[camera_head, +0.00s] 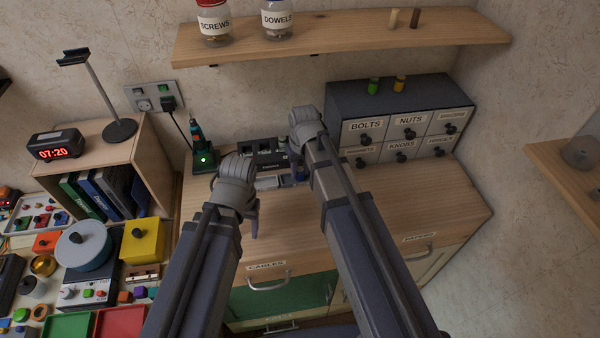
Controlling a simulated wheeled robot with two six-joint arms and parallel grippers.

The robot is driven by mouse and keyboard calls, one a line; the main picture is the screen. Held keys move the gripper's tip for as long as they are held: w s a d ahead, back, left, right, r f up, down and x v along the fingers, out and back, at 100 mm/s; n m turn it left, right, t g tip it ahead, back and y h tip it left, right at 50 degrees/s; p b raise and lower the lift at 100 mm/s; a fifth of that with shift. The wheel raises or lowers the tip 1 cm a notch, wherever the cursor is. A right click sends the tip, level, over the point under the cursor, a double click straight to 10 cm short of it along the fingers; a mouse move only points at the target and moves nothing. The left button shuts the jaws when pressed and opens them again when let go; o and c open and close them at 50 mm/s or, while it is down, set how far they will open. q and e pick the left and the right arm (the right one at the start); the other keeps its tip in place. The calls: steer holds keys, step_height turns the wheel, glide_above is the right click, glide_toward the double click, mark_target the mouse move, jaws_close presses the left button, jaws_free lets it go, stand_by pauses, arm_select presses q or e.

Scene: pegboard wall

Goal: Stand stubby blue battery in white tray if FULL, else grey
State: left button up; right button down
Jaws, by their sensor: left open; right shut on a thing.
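My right gripper (297,168) is at the back of the wooden worktop, beside a black device with a small label (264,147). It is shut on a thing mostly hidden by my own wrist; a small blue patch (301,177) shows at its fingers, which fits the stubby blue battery. A small pale tray-like piece (268,183) lies in front of the device, partly covered; I cannot tell whether it is the white tray. I cannot make out a grey tray. My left gripper (254,222) is open and empty above the worktop, left of the right one.
A charger with a green light (204,160) stands left of the device. A shelf (340,38) hangs above. The right worktop (440,205) is clear.

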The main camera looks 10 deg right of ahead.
arm_select(q)
steer(key=shift+f, duration=0.1)
arm_select(e)
steer(key=shift+f, duration=0.1)
arm_select(q)
steer(key=shift+f, duration=0.1)
arm_select(e)
steer(key=c, duration=1.1)
jaws_free()
steer(key=shift+f, duration=0.1)
steer(key=o, duration=0.5)
step_height(320, 180, up, 12)
steer(key=s+p, duration=0.2)
steer(key=p, duration=1)
arm_select(q)
step_height(320, 180, up, 12)
steer(key=shift+r, duration=0.2)
arm_select(e)
steer(key=shift+n+g+h, duration=0.8)
steer(key=shift+g, duration=0.1)
steer(key=s+a, duration=0.2)
steer(key=s, duration=0.3)
steer(key=s+a, duration=0.2)
steer(key=s, duration=0.3)
steer(key=s+a, duration=0.2)
steer(key=s, duration=0.2)
steer(key=shift+s, duration=0.4)
